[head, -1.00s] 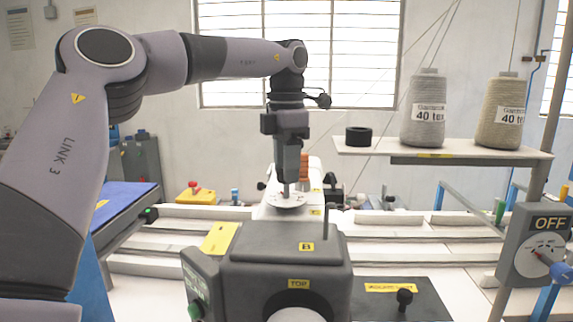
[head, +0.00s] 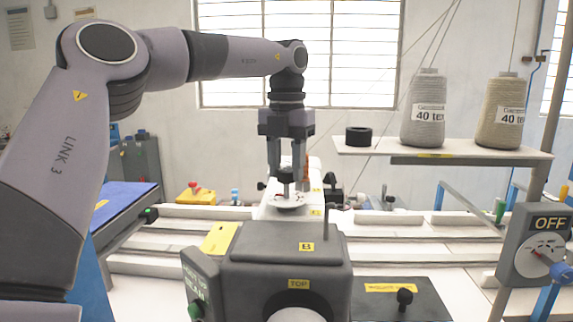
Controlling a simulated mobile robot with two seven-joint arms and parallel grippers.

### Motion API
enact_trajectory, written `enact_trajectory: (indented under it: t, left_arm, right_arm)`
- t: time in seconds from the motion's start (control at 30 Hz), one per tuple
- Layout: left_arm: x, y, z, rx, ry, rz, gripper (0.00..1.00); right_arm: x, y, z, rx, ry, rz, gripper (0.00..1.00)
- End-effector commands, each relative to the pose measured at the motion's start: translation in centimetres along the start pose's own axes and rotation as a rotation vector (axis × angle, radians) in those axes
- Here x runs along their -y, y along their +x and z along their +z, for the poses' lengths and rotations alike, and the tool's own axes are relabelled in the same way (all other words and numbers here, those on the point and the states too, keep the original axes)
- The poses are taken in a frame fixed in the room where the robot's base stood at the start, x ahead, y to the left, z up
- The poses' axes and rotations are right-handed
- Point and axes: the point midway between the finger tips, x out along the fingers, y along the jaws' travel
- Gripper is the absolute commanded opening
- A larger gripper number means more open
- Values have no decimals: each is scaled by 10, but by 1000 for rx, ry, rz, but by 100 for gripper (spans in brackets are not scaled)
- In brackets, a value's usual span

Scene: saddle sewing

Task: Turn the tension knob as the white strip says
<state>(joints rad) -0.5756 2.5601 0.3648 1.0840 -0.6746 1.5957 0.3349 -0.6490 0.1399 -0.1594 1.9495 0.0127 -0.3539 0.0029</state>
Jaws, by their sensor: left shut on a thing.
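The tension knob (head: 287,174) is a small dark knob above a round white dial plate (head: 288,201) on the far part of the sewing machine. My left gripper (head: 287,168) points straight down from above. Its two fingers stand on the left and right of the knob and are shut on it. The marks on the dial plate are too small to read. I cannot pick out the white strip with its instruction. My right gripper is not in view.
The dark machine housing (head: 284,258) with labels B and TOP fills the front middle. Thread cones (head: 424,112) stand on a shelf (head: 450,152) at right. A grey box marked OFF (head: 536,245) is at far right. White rails cross behind the machine.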

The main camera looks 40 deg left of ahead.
Motion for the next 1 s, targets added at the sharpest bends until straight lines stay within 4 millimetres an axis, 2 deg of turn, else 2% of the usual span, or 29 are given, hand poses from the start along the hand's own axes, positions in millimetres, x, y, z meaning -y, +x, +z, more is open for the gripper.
enact_trajectory:
  t: [0.6, 0.63, 0.7, 1.0]
  left_arm:
    - [0, -3, 1, 8, -42, 0, 9]
    - [0, -3, 1, 8, -42, 0, 46]
    - [0, -3, 1, 7, -42, 0, 66]
    - [0, -2, 0, 3, -40, 0, 66]
  right_arm:
    - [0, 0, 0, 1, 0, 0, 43]
    - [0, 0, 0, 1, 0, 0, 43]
    - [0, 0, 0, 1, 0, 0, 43]
    - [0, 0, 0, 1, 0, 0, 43]
